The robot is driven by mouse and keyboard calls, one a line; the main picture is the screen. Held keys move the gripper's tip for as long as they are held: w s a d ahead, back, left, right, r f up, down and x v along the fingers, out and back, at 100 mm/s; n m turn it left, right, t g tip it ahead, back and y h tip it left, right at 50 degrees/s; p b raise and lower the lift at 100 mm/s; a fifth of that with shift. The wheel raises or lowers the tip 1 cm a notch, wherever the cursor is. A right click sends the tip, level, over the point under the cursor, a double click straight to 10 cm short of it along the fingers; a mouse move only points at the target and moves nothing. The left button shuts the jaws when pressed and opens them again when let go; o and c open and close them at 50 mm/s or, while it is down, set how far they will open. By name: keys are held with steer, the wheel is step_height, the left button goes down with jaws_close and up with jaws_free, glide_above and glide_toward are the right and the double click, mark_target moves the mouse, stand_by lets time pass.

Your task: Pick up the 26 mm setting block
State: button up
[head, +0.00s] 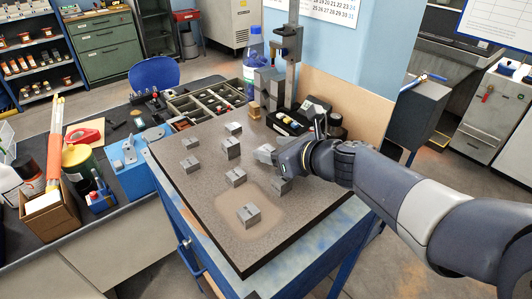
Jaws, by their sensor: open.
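Several small grey metal blocks stand apart on the speckled grey plate (200,205) of the bench. One block (248,215) is nearest the front, on a paler patch; another (235,177) stands behind it. More blocks stand at the left (190,164), further back (231,149) and at the back (233,129). Any size markings are too small to read, so I cannot tell which is the 26 mm setting block. My gripper (267,155) is open over the right part of the plate.
A stand with a tall column (292,70) and a small wooden block (254,110) are at the plate's back. A compartment tray (208,102) lies beyond the back left edge. A blue device (127,153) and a cardboard box (50,220) are left. The plate's front left is clear.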

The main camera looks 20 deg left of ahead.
mark_target(265, 148)
steer(key=x, duration=0.5)
steer(key=shift+d+f, duration=0.2)
steer(key=shift+f, duration=0.1)
